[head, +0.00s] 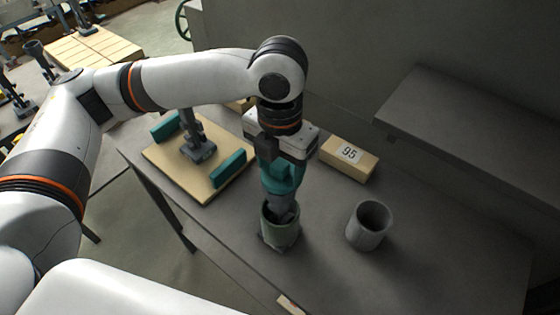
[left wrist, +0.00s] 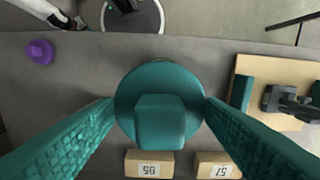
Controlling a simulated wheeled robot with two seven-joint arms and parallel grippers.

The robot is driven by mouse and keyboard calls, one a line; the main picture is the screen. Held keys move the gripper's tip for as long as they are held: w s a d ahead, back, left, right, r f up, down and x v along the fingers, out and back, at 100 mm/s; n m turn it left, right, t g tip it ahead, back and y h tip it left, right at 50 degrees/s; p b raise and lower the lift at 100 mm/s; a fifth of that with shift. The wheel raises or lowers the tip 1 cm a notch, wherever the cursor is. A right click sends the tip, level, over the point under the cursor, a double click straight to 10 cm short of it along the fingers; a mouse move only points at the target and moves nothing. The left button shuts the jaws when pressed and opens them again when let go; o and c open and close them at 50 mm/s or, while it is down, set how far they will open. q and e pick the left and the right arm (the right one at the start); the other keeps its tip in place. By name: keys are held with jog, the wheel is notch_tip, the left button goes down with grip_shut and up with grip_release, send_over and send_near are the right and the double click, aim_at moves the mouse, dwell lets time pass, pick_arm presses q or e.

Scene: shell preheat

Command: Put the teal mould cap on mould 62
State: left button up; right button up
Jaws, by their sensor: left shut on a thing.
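The teal mould cap (left wrist: 125,95) is a round disc with a raised block on top, seen from above in the left wrist view. My left gripper (head: 282,192) is shut on it, with one finger at each side of the disc. In the head view the gripper points down at the mouth of a grey-green cylinder (head: 279,237) on the table. I cannot tell whether the cap touches it. A grey open cylinder (head: 365,237) stands upright to its right. No number 62 is readable on either cylinder.
A wooden block marked 95 (head: 348,157) lies behind the cylinders. A wooden board (head: 207,187) with teal blocks (head: 229,168) and a grey upright tool (head: 199,150) lies at left. A purple object (left wrist: 40,52) shows in the wrist view.

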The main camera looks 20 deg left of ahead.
aim_at(280, 164)
pick_arm(q)
jog(key=shift+f, duration=0.55)
jog(key=o, duration=0.7)
notch_tip(280, 164, up, 6)
jog(key=p, duration=0.6)
jog(key=shift+r, duration=2.55)
